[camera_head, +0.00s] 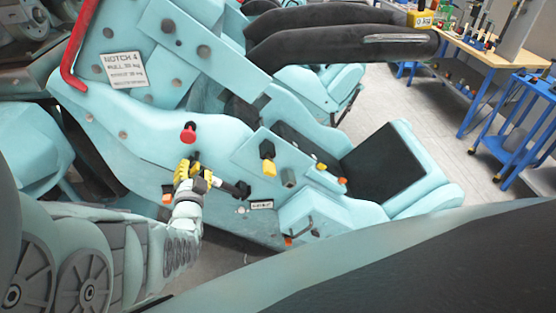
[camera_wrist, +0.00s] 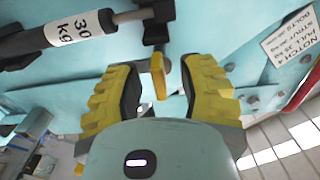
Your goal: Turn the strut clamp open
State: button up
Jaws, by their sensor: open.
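In the wrist view a grey and black strut (camera_wrist: 82,28) with a "30 kg" label runs in from the left to a black clamp fitting (camera_wrist: 156,28). A small yellow tab (camera_wrist: 158,77), which looks like the clamp's handle, points from the fitting toward my gripper. My gripper (camera_wrist: 161,70) is open, with one yellow finger on each side of the tab and visible gaps to both. In the head view my gripper (camera_head: 187,170) is at the light-blue seat's side, by the strut's black end (camera_head: 240,189). It hides most of the clamp there.
A red knob (camera_head: 188,133) sticks out just above my gripper. A yellow-and-black knob (camera_head: 267,157) stands out to the right, and a red bar (camera_head: 76,52) is at upper left. A workbench (camera_head: 490,52) and blue cart (camera_head: 535,95) stand far right on open floor.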

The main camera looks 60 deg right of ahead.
jog(key=shift+d+m, duration=0.15)
jog(key=shift+m, duration=0.25)
jog(key=shift+s+m, duration=0.1)
jog(key=shift+m, duration=0.4)
jog(key=p+v, duration=0.6)
jog(key=v, duration=1)
jog(key=shift+p, duration=0.3)
